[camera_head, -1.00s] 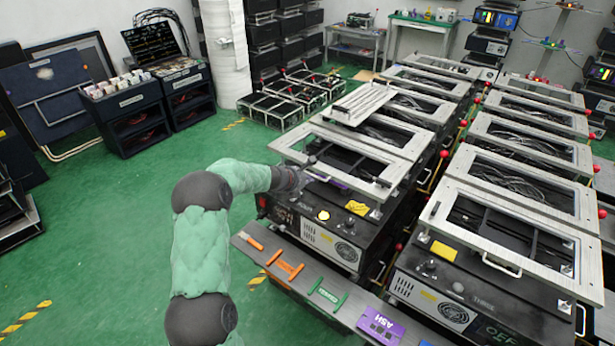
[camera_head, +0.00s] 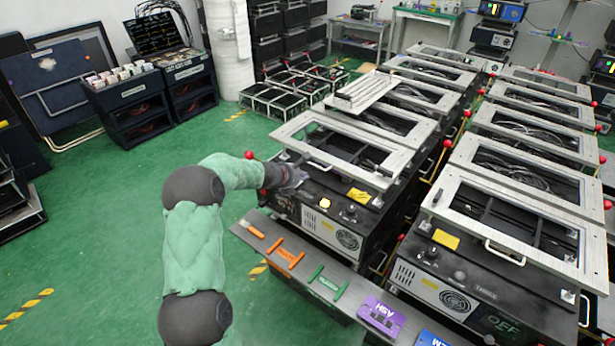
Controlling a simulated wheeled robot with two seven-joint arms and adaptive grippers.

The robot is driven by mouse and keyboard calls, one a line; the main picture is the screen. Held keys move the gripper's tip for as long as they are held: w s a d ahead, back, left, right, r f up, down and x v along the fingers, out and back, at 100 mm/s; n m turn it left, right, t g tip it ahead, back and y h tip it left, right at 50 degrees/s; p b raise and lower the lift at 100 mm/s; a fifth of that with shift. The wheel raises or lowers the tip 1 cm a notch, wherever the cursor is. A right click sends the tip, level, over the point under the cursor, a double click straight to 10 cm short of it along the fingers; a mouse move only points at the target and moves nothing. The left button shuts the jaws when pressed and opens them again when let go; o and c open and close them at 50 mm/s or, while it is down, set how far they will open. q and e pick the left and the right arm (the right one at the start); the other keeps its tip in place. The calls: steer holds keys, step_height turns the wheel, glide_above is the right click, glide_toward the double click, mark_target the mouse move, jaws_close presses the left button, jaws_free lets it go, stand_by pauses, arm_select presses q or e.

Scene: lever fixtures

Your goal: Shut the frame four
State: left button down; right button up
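The nearest machine in the left row (camera_head: 330,215) carries a pale metal window frame (camera_head: 298,122) with a handle on its front edge. I cannot read a number on it, so I cannot tell whether it is frame four. My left gripper (camera_head: 294,179) is at this machine's front left corner, below the frame's front edge. Its fingers are small and dark, and I cannot tell whether they are open or touching anything. A red ball knob (camera_head: 250,155) shows just left of the gripper, behind my arm. My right gripper is out of view.
The nearest right-row machine, marked THREE, has its own frame (camera_head: 470,222). A grey ledge (camera_head: 341,300) with coloured handles and labels runs along the front. Similar machines stand behind. Green floor is clear on the left.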

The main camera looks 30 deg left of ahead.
arm_select(q)
steer(key=p+v, duration=0.1)
steer(key=v, duration=0.6)
steer(key=shift+s, duration=0.25)
steer(key=shift+f, duration=0.15)
